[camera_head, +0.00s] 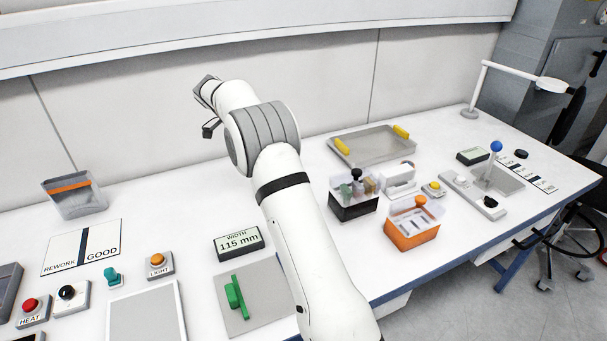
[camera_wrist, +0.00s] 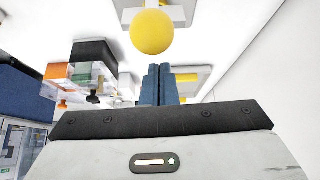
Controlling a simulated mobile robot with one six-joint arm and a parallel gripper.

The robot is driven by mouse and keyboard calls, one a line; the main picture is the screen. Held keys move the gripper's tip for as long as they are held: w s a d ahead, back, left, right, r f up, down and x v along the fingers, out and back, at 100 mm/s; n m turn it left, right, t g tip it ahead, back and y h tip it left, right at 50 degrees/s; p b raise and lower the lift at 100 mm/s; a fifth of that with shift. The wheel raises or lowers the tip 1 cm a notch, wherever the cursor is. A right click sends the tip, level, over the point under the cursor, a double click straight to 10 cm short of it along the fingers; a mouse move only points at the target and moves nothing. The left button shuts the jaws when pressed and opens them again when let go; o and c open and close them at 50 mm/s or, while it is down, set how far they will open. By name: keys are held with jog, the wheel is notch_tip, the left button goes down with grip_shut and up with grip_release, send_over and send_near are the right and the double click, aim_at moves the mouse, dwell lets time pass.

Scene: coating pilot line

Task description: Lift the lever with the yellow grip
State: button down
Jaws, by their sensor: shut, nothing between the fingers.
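A round yellow grip (camera_wrist: 152,32) shows in the wrist view at the top, on a white base (camera_wrist: 182,12). Its lever stem is hidden behind the ball. My gripper (camera_wrist: 161,68) shows its two blue-grey fingers together, shut and empty. The fingertips point toward the yellow grip and appear just below it in the picture, with a gap between them. In the head view I cannot make out the yellow-gripped lever; my raised arm covers part of the table. My fingers are not clear there.
A black box (camera_head: 353,211) and an orange box (camera_head: 409,241) stand right of my arm. A grey tray (camera_head: 372,152) with yellow handles lies behind. A blue-knobbed lever (camera_head: 496,147) stands far right. A width display (camera_head: 239,243) and a green-handled plate (camera_head: 262,290) are nearer. The wall is close behind.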

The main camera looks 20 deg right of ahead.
jog(key=shift+a+f+h, duration=0.2)
jog(key=shift+a+h, duration=0.1)
jog(key=shift+a, duration=0.1)
jog(key=shift+s+a+r+b, duration=0.1)
jog(key=shift+a+r+b, duration=0.05)
jog(key=shift+a+b, duration=0.6)
jog(key=shift+a, duration=0.2)
jog(key=p+v, duration=0.6)
jog(key=v, duration=0.3)
jog(key=shift+a+r, duration=0.2)
jog(key=shift+a, duration=0.2)
